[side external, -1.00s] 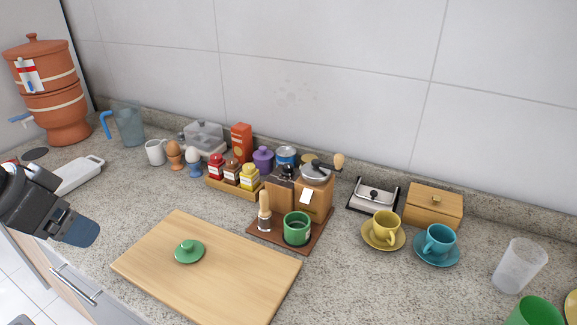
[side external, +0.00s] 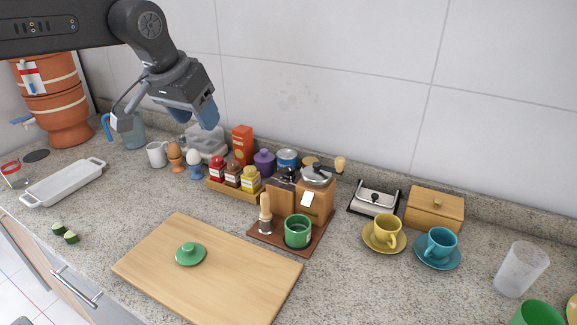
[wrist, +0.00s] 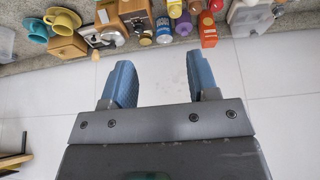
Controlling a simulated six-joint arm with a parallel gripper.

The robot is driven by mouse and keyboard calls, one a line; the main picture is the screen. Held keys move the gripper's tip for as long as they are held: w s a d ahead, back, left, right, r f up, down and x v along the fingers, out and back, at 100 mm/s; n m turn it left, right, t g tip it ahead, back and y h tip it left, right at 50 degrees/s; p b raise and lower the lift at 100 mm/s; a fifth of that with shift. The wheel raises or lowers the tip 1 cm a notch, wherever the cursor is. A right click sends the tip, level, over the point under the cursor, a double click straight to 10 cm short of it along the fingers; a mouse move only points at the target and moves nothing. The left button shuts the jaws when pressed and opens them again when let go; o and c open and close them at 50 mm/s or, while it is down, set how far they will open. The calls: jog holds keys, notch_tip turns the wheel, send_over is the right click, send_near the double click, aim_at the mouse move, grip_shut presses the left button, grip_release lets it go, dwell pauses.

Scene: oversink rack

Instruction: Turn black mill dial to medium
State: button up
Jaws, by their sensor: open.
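Two wooden mills stand on the brown tray (side external: 271,241). The left mill (side external: 281,193) has a black top. The right mill (side external: 316,203) has a metal top, a dark crank with a wooden knob and a white label. The dial and its setting are too small to make out. My gripper (side external: 206,116) is open and empty, raised in the air to the left of and above the mills, with blue fingers. In the wrist view my gripper (wrist: 161,78) has its fingers apart with wall between them; mills show at the top, partly cut off.
Yellow (side external: 385,228) and blue (side external: 438,242) cups are at right. A cutting board (side external: 215,280) with a green lid lies in front.

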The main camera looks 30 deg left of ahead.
jog(key=w+d+f, duration=0.2)
jog(key=w+d, duration=0.2)
jog(key=w, duration=0.3)
send_near(289, 168)
jog(key=x, duration=0.9)
jog(key=shift+w+f, duration=0.1)
jog(key=c, duration=0.9)
